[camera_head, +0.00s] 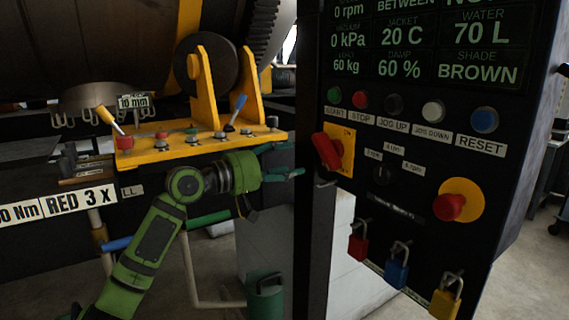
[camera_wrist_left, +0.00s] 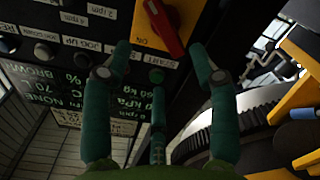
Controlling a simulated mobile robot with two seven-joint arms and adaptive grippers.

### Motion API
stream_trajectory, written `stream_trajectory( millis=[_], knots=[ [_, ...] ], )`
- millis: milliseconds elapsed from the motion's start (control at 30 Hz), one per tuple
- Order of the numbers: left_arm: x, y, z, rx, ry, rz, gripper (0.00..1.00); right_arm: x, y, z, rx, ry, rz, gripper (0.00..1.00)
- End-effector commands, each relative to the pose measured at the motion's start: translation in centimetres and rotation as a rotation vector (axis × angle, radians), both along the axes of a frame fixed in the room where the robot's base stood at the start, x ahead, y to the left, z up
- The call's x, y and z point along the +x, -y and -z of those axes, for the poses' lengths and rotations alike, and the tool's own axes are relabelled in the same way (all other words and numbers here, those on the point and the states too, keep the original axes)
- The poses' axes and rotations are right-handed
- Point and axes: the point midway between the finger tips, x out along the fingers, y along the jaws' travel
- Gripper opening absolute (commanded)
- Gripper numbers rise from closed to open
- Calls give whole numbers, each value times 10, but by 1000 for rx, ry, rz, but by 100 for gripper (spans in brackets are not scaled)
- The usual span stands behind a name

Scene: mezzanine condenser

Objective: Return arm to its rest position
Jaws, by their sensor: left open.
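My left arm is green and comes in from the lower left in the head view. Its gripper (camera_head: 294,160) points right, in front of the yellow bracket's right end and near the left edge of the control panel. In the left wrist view the gripper (camera_wrist_left: 161,52) has its dark green fingers spread apart with nothing between them. The panel's red rotary switch (camera_head: 327,150) on a yellow plate lies a little to the right of the fingers. It also shows beyond the fingertips in the left wrist view (camera_wrist_left: 166,27). My right gripper is in neither view.
The black control panel (camera_head: 400,184) fills the right, with buttons, a red stop knob (camera_head: 449,207) and hanging red, blue and yellow padlocks. A large drum (camera_head: 80,45) stands upper left. Open floor shows lower right.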

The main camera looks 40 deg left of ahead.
Motion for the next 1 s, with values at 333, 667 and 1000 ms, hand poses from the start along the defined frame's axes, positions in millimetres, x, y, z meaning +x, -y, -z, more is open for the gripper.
stream_trajectory(
  millis=[333,667,1000],
  knots=[
    [0,0,0,0,1,-1,60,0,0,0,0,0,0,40],
    [21,-15,53,-3,-66,-60,60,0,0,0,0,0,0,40],
    [42,-51,302,126,-368,-266,60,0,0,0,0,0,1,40]
  ],
)
